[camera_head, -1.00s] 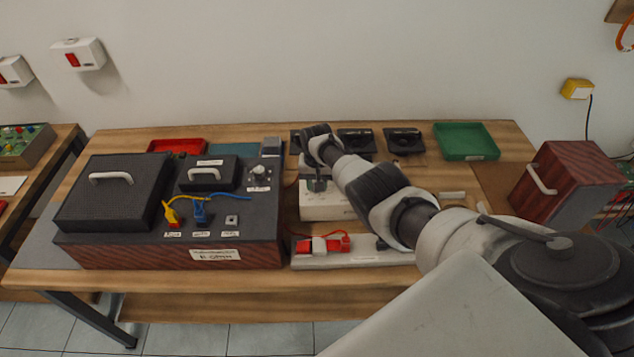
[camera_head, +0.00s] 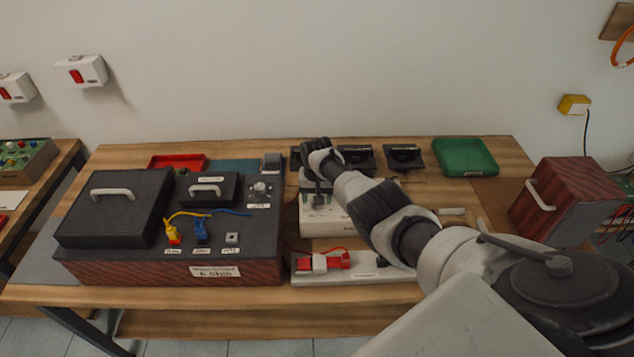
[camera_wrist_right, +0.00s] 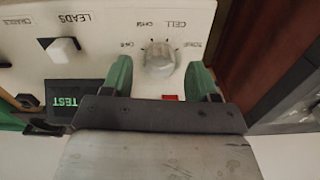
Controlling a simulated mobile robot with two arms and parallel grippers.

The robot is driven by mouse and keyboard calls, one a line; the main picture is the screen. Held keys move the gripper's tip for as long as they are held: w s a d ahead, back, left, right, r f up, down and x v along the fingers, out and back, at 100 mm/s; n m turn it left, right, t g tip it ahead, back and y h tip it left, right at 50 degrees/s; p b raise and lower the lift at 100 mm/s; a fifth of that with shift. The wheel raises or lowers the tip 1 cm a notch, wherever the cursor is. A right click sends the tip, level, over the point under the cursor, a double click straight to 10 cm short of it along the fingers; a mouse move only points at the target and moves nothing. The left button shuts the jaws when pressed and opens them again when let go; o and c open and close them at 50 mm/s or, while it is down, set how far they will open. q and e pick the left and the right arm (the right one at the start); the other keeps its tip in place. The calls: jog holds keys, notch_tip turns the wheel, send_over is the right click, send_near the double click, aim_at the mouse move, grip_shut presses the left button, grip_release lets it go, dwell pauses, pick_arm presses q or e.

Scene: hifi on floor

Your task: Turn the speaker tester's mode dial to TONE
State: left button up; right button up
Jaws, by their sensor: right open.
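The speaker tester (camera_head: 328,228) is a white box in the middle of the bench, partly hidden by my right arm. In the right wrist view its face (camera_wrist_right: 95,30) appears upside down. Its round silver-grey mode dial (camera_wrist_right: 159,58) has small labels around it, with TONE (camera_wrist_right: 195,43) at the picture's right. I cannot tell where the dial points. My right gripper (camera_wrist_right: 162,78) is open, its green fingers on either side of the dial with visible gaps. It also shows small and dark over the tester in the head view (camera_head: 319,199). My left gripper is not in view.
A dark console (camera_head: 190,225) with knobs and plugs stands left of the tester. A power strip (camera_head: 345,265) lies in front. Black speaker parts (camera_head: 403,157) and a green tray (camera_head: 464,157) are behind. A wood-sided speaker box (camera_head: 565,200) stands right. A white lever (camera_wrist_right: 63,48) is near LEADS.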

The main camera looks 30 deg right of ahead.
notch_tip(320, 180, up, 10)
jog(key=p, duration=0.1)
jog(key=shift+f, duration=0.2)
dwell(0.4)
